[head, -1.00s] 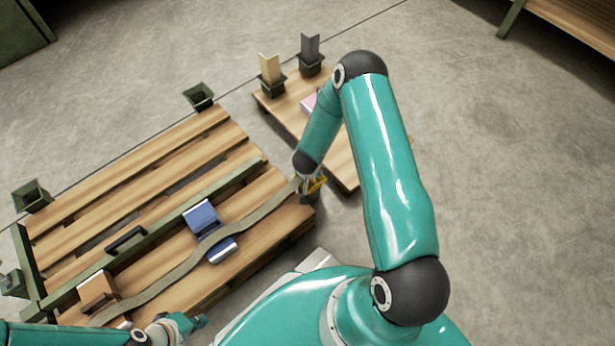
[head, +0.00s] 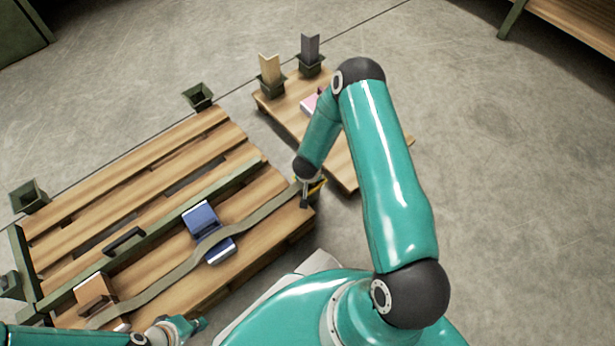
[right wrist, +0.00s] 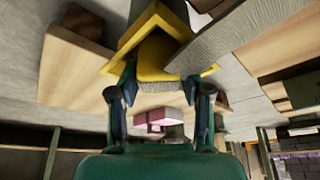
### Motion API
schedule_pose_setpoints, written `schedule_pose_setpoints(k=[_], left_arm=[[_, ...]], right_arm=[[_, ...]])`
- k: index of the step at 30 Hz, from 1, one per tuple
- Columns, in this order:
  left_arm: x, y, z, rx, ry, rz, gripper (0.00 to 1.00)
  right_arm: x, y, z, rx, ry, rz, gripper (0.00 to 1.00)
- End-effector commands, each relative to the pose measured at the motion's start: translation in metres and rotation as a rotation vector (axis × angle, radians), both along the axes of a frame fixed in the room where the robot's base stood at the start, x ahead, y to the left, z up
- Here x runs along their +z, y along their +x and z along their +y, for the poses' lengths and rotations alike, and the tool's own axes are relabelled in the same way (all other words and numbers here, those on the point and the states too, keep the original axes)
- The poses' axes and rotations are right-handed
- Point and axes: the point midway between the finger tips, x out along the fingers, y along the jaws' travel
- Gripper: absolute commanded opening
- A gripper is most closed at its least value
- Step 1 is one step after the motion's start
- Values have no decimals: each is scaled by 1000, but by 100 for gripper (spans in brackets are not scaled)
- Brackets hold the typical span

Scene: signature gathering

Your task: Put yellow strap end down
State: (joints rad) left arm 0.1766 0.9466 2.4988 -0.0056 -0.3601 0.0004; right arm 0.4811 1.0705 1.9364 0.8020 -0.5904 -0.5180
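The grey-green strap (head: 262,213) runs across the near part of the wooden pallet, over a blue block (head: 209,232) and a brown block (head: 98,294). Its yellow end (head: 318,185) is at the pallet's near right corner. My right gripper (head: 306,200) is there; its fingers are partly hidden in the head view. In the right wrist view the yellow end (right wrist: 160,60) sits at the two fingertips, with a grey part of it between them; the gripper looks shut on it. My left gripper (head: 188,326) is at the lower left, beside the pallet; its opening is unclear.
A smaller pallet (head: 348,170) stands behind my right arm, with a pink-white object (head: 310,103) on it and two posts in dark holders (head: 272,86) at its far end. The large pallet (head: 150,170) has a green rail (head: 190,202). The floor at right is clear.

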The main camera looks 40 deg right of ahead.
Motion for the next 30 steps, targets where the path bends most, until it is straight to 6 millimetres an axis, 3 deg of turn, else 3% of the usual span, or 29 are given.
schedule_pose_setpoints(k=[16,20,30], left_arm=[[6,0,0,0,0,0,0],[16,0,0,0,0,0,0],[47,0,0,0,0,0,0]], right_arm=[[9,1,-1,-1,-3,-3,64],[27,-1,2,1,-2,-2,64],[92,-19,23,1,-2,-2,64]])
